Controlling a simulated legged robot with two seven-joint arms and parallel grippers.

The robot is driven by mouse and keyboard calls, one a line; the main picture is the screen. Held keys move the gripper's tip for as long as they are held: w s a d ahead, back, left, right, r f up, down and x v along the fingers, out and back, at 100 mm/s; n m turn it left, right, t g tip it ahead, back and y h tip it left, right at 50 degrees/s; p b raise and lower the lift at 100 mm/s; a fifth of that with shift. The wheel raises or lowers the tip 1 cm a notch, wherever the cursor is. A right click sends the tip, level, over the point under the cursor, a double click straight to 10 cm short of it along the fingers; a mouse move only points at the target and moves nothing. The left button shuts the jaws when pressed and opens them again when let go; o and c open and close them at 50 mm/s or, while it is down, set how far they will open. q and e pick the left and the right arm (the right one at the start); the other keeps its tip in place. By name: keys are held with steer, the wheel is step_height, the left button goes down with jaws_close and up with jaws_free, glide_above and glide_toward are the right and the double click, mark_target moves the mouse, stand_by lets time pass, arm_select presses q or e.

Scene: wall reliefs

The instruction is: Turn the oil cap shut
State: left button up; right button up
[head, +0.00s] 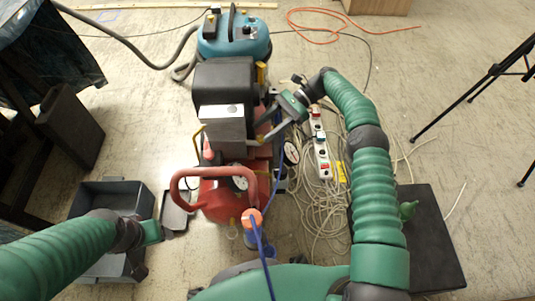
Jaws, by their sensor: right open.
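A red machine (222,205) with a loop handle, a black upper housing (223,80) and a grey box (223,125) stands in the middle of the head view. I cannot pick out the oil cap for certain; it is too small or hidden beside the machine. My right gripper (264,128) is open at the machine's right side, its fingers pointing left toward the grey box. I cannot tell whether they touch anything. My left gripper (154,249) is low at the left, over the grey bin's right edge and apart from the machine.
A grey bin (97,188) stands at lower left. A teal vacuum cleaner (232,38) is behind the machine. A white power strip (321,157) and loose cables (318,215) lie to the right. A black tripod (490,75) stands at far right. The upper right floor is mostly clear.

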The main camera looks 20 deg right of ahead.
arm_select(q)
steer(key=w+p+v, duration=0.2)
steer(key=p+v, duration=0.6)
steer(key=v, duration=0.2)
steer(key=shift+r+p, duration=0.25)
steer(key=shift+p, duration=0.1)
arm_select(e)
steer(key=s+a+r, duration=0.1)
steer(key=s+a, duration=0.3)
steer(key=s, duration=1)
steer(key=shift+s, duration=0.25)
arm_select(q)
steer(key=shift+w, duration=0.1)
arm_select(e)
steer(key=shift+a+r, duration=0.1)
